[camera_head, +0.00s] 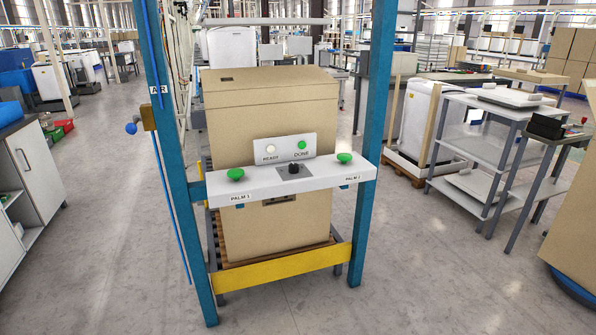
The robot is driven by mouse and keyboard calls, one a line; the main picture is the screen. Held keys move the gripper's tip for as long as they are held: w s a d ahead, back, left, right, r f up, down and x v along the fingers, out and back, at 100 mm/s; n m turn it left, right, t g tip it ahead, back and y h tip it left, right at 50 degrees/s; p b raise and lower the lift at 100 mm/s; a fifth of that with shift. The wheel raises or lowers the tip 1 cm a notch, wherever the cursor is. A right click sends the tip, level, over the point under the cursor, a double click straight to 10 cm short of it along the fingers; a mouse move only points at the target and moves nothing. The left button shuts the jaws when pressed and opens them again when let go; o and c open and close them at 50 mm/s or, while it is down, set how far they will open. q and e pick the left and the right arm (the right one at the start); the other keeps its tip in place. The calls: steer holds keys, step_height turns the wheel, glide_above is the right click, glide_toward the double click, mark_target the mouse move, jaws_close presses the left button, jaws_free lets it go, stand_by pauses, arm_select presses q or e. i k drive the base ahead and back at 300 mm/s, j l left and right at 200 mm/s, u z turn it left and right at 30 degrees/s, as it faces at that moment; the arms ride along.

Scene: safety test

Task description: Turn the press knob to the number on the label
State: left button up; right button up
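The press knob (293,168) is a small black dial on a grey plate (296,173) in the middle of the white control bar (325,180). Its pointer direction is too small to tell. A green palm button (236,174) sits on the bar's left, over the words PALM 1, and another green button (344,158) on its right, by PALM 2. Behind the knob a panel (285,148) carries a pale READY lamp (270,149) and a green DONE lamp (302,145). Neither gripper shows.
Blue posts (174,165) stand at both sides of the bar, with a yellow rail (280,267) low between them. A large cardboard box (270,105) stands behind the bar. The floor (400,270) in front is clear. A grey shelf cart (484,150) stands at right.

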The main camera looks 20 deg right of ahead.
mark_target(293, 169)
steer(key=i+j+z, duration=0.25)
steer(key=j, duration=0.35)
steer(key=i+j+z, duration=0.25)
steer(key=i+j, duration=0.15)
steer(key=j, duration=0.3)
steer(key=i+j+z, duration=0.25)
steer(key=j, duration=0.5)
steer(key=i+j+z, duration=0.25)
steer(key=j, duration=0.5)
steer(key=j+z, duration=0.25)
steer(key=j, duration=0.55)
steer(key=j+z, duration=0.25)
steer(key=j, duration=0.55)
